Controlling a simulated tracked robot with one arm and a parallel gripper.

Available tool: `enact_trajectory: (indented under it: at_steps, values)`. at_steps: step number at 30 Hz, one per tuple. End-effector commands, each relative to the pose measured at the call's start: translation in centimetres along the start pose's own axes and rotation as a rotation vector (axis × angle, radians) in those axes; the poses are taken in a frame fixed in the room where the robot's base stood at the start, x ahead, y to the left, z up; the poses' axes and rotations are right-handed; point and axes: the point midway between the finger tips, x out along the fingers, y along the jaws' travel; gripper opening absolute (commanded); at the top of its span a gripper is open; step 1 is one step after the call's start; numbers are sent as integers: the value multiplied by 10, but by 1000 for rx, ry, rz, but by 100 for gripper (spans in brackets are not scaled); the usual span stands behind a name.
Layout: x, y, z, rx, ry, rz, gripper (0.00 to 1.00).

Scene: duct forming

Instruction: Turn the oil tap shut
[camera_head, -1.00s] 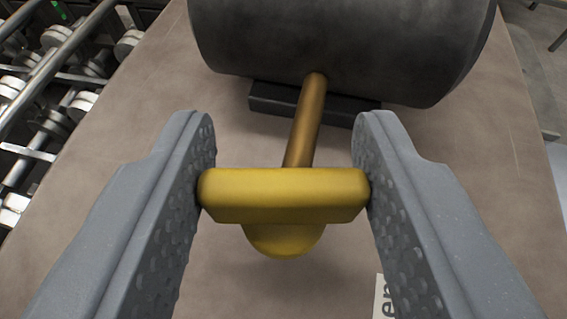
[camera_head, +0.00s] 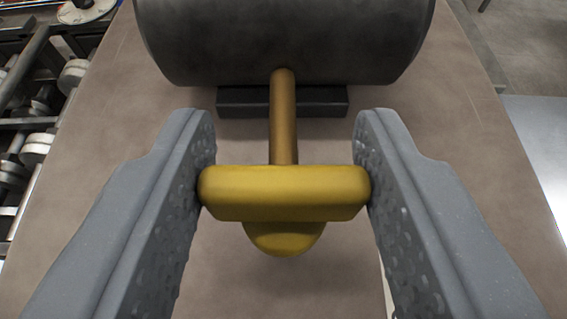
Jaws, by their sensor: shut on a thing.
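The oil tap's yellow handle (camera_head: 284,193) lies crosswise between the two grey fingers of my gripper (camera_head: 284,188). Both fingers touch its ends, so the gripper is shut on it. A rounded yellow knob (camera_head: 284,238) shows below the handle. A brown pipe (camera_head: 283,115) runs from the handle up to a dark grey drum (camera_head: 285,40). The pipe stands nearly straight up in the picture. The drum lies on its side, and its top is cut off by the frame.
A black block (camera_head: 240,102) sits under the drum on a brown tabletop (camera_head: 95,190). Metal rollers and rails (camera_head: 35,150) stand past the table's left edge. Grey floor shows past the right edge. A pale strip is mostly hidden behind the right finger.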

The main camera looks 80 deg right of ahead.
Motion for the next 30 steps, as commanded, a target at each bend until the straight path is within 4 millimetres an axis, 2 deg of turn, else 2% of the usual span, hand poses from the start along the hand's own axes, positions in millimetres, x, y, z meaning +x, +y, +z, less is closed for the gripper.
enact_trajectory:
  at_steps: [14,15,17,30]
  values:
    - [-2,-2,-4,7,4,-3,17]
    - [-2,-2,-4,7,4,-2,48]
    - [-2,-1,-4,6,3,-2,62]
    - [-6,-1,-1,4,1,1,62]
